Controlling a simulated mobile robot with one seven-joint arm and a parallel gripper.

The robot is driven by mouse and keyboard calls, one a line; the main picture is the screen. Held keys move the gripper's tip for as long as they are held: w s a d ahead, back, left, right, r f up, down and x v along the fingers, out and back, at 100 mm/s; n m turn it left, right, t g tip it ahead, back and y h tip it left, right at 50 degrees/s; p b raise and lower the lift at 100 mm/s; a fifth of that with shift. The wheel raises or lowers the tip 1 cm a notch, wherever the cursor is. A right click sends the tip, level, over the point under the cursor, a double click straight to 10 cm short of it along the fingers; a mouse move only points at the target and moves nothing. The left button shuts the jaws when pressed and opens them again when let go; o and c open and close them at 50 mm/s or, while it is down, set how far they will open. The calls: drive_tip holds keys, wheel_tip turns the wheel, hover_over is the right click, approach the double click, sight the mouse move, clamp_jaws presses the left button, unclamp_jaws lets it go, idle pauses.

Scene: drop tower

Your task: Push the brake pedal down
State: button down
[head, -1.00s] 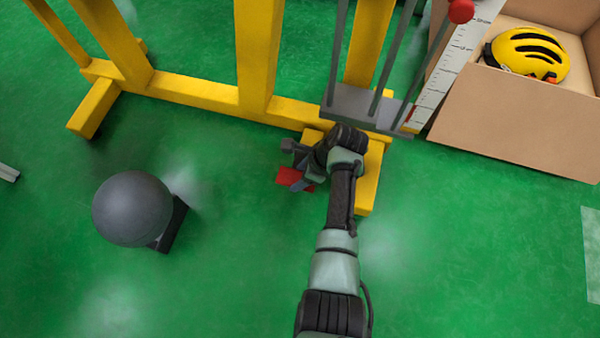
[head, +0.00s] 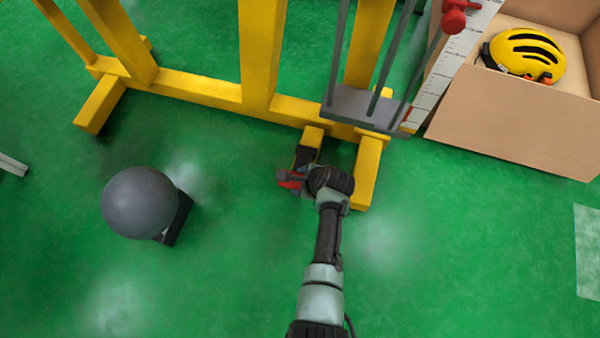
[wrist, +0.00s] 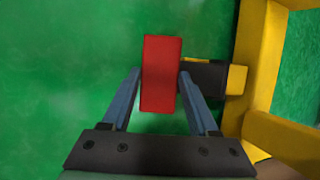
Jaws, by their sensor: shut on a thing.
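The red brake pedal (wrist: 160,75) lies between my gripper's two blue-grey fingers (wrist: 160,80) in the wrist view, with a fingertip against each side. My gripper is shut on it. A dark arm (wrist: 205,78) runs from the pedal to the yellow frame. In the head view my gripper (head: 288,178) is low at the foot of the yellow frame (head: 200,92), and only part of the red pedal (head: 291,184) shows under it. The dark pedal arm (head: 303,156) shows behind it. The pedal's exact height above the floor cannot be told.
A grey ball (head: 140,202) on a dark block stands on the green floor at left. A grey barred carriage (head: 360,108) hangs on the tower beside a white scale (head: 435,90) and a red knob (head: 453,20). A cardboard box (head: 510,130) holds a yellow helmet (head: 525,52). The front floor is clear.

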drive_tip(key=shift+s+a+f, duration=0.1)
drive_tip(key=shift+s+f, duration=0.25)
drive_tip(key=shift+f, duration=0.1)
drive_tip(key=shift+c, duration=0.8)
unclamp_jaws()
drive_tip(key=shift+r+p, duration=0.45)
drive_tip(key=shift+r, duration=0.05)
drive_tip(key=p+v, duration=0.9)
drive_tip(key=v, duration=0.3)
drive_tip(key=shift+d+r+p, duration=0.15)
drive_tip(key=shift+d+p, duration=0.1)
drive_tip(key=shift+p, duration=0.1)
